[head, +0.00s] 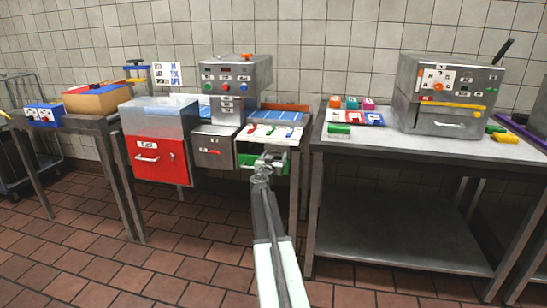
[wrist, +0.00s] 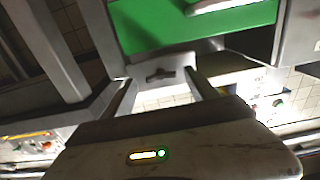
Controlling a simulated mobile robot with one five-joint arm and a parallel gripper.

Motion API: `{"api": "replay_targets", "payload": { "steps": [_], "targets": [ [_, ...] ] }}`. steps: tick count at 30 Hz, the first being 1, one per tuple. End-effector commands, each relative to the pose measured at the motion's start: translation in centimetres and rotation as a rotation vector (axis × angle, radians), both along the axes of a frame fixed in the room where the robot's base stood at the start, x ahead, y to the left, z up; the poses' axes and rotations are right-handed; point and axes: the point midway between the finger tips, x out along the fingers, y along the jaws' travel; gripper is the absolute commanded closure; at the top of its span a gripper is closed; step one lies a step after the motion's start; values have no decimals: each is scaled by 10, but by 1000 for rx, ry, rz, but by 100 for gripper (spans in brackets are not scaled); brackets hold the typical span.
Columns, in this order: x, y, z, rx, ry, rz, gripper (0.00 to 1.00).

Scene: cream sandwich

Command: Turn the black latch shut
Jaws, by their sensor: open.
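My gripper (head: 268,158) is at the end of my raised arm, in front of the green drawer front (head: 248,161) below the white panel of the middle station. In the wrist view the green front (wrist: 190,28) fills the top, with a pale handle (wrist: 222,4). Below it a small dark latch (wrist: 160,75) shows on a grey edge. My gripper is open; its two fingers stand on either side of the latch in the picture. I cannot tell whether they touch it. In the head view my gripper hides the latch.
A red cabinet (head: 158,158) and a grey drawer with a red handle (head: 212,151) stand to the left. A steel table (head: 375,152) with a steel machine (head: 447,95) is to the right. The tiled floor (head: 180,265) in front is clear.

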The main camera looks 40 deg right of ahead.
Motion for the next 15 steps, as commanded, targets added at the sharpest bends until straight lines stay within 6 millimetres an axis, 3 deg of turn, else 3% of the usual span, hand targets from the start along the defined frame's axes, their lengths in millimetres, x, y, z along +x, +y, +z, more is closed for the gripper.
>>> {"api": "replay_targets", "payload": {
  "steps": [8, 15],
  "targets": [
    [4, -5, 0, 0, 0, 0, 33],
    [3, -5, 0, 0, 0, 0, 95]
  ]
}}
